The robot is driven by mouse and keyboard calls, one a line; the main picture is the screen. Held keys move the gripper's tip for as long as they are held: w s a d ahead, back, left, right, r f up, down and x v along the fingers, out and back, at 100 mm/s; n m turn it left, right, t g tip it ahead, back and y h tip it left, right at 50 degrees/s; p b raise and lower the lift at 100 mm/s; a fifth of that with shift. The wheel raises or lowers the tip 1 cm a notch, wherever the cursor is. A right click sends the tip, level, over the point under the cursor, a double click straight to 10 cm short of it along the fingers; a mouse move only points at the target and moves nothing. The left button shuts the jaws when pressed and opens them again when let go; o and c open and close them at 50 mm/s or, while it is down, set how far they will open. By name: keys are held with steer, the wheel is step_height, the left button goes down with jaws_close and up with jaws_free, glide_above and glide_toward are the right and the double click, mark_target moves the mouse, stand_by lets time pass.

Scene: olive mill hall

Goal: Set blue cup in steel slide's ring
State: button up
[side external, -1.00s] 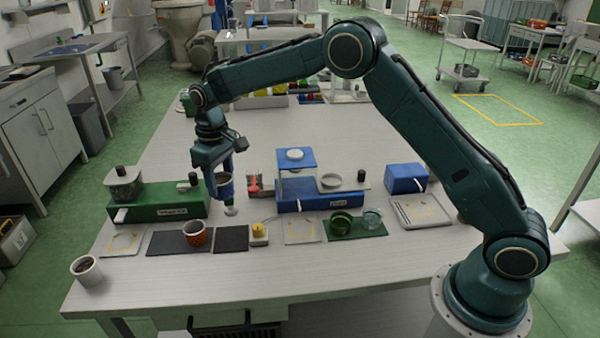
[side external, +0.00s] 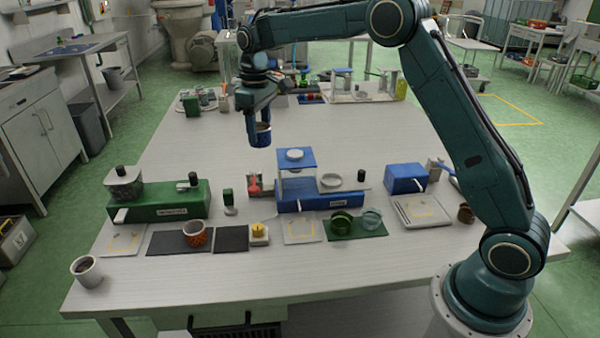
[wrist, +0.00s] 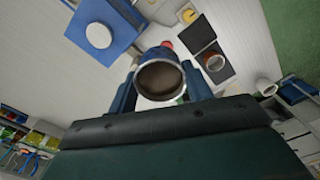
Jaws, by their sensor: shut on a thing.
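My gripper (side external: 257,122) is shut on the blue cup (side external: 263,136) and holds it above the table, behind the blue machine. In the wrist view the cup (wrist: 161,80) sits between the two fingers, its round mouth toward the camera. The blue machine (side external: 315,200) has a raised blue top with a white disc. On its right part lies a pale grey round piece (side external: 331,181), which may be the ring; I cannot tell whether it is open. The cup is apart from it. The machine labels are too small to read.
A green machine (side external: 165,205) stands left. An orange patterned cup (side external: 195,236) is on a dark mat, and a white cup (side external: 88,271) is at the front left corner. The table behind the machines is largely clear.

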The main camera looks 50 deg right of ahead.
steer(key=s+d, duration=0.5)
steer(key=d, duration=0.5)
steer(key=s+d, duration=0.5)
steer(key=d, duration=0.4)
step_height(320, 180, down, 11)
steer(key=shift+w, duration=0.25)
steer(key=shift+f, duration=0.25)
steer(key=shift+f, duration=1.8)
steer(key=shift+f, duration=0.6)
steer(key=shift+f, duration=0.5)
steer(key=shift+f, duration=0.5)
